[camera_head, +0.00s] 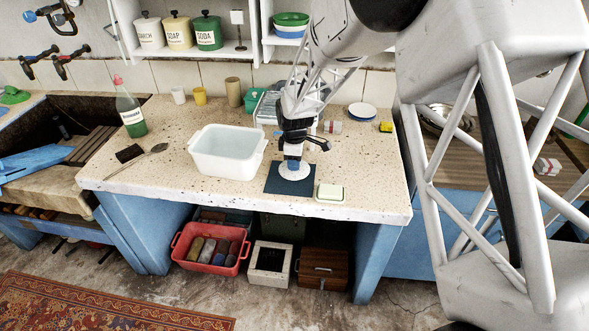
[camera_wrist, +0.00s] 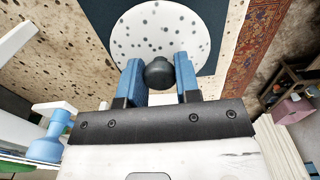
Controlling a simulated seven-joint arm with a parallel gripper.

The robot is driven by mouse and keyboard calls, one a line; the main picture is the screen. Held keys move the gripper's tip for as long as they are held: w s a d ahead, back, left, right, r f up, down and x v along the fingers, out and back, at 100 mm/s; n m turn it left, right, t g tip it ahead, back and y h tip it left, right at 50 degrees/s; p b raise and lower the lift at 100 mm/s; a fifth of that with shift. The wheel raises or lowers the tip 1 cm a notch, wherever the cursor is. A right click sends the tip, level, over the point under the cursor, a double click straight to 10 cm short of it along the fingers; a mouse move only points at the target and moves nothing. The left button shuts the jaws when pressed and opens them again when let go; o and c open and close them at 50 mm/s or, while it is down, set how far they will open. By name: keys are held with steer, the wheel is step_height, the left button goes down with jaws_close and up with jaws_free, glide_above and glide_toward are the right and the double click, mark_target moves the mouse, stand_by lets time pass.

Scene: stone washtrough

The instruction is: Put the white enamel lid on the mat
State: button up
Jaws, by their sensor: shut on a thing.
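The white enamel lid (camera_head: 296,174) is round with grey spots and shows large in the wrist view (camera_wrist: 150,25). Its dark knob (camera_wrist: 159,72) is between the two blue fingers of my gripper (camera_wrist: 159,82), which is shut on it. In the head view my gripper (camera_head: 293,158) points down at the counter's front part. The lid is over the dark blue mat (camera_head: 275,184), level or nearly so. I cannot tell whether it touches the mat or hangs just above it. The mat also shows around the lid in the wrist view (camera_wrist: 98,14).
A white basin (camera_head: 228,152) stands left of the mat on the speckled counter (camera_head: 165,180). A pale soap-like block (camera_head: 330,192) lies close to the mat's right edge. A blue-rimmed plate (camera_head: 362,111) is behind right.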

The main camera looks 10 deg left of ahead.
steer(key=shift+f, duration=1.75)
steer(key=shift+f, duration=0.1)
steer(key=o, duration=0.9)
steer(key=shift+o, duration=0.2)
step_height(320, 180, up, 12)
steer(key=shift+r, duration=0.15)
